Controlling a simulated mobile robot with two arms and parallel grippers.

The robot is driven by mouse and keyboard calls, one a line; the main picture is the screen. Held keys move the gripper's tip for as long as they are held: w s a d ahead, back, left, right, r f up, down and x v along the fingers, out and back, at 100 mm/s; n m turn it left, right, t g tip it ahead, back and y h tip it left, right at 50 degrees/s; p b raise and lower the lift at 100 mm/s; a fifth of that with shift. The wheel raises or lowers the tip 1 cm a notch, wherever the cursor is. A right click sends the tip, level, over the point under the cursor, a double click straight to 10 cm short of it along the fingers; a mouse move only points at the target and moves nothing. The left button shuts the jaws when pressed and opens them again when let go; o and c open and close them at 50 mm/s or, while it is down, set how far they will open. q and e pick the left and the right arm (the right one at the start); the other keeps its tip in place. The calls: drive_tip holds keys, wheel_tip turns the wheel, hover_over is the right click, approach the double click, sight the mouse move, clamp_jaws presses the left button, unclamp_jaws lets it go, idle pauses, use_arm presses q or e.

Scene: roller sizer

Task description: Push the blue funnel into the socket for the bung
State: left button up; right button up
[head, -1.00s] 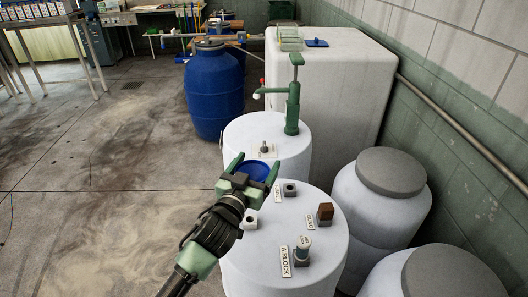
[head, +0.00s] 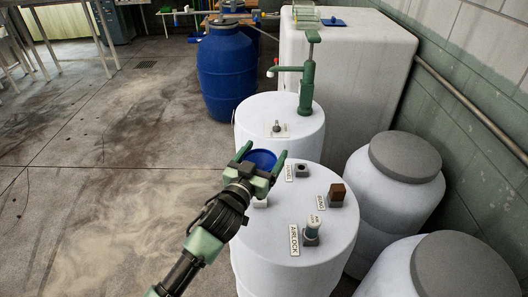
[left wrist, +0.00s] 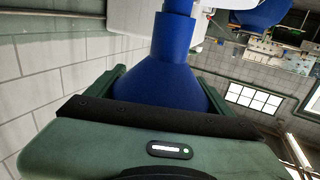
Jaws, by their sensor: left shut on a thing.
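My left gripper (head: 262,157) is shut on the blue funnel (head: 261,160), above the back left part of the nearest white drum's top (head: 285,215). The left wrist view shows the funnel (left wrist: 165,85) between the green fingers, its wide cone near the palm and its narrow spout pointing away. The bung (head: 337,190), a brown block, stands in a grey socket by a BUNG label (head: 321,202), to the right of the gripper. An empty-looking grey socket (head: 301,171) has a FUNNEL label (head: 289,172). My right gripper is not in view.
The airlock (head: 312,229) stands at the drum's front by its label. A small pale block (head: 261,203) sits beside my gripper, partly hidden. Behind is a white drum with a green pump (head: 308,75). Grey-lidded drums (head: 405,158) stand right; open floor lies left.

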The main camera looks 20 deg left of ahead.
use_arm(q)
drive_tip(key=shift+f+b, duration=1.05)
drive_tip(key=shift+f, duration=0.8)
drive_tip(key=shift+r, duration=0.1)
drive_tip(key=shift+p, duration=0.6)
drive_tip(key=shift+f+b, duration=1.25)
drive_tip(key=shift+f, duration=0.6)
drive_tip(key=o, duration=1.3)
drive_tip(key=shift+r, duration=0.1)
drive_tip(key=s, duration=0.5)
drive_tip(key=s+a+b, duration=0.1)
drive_tip(key=s, duration=0.1)
drive_tip(key=shift+s, duration=0.4)
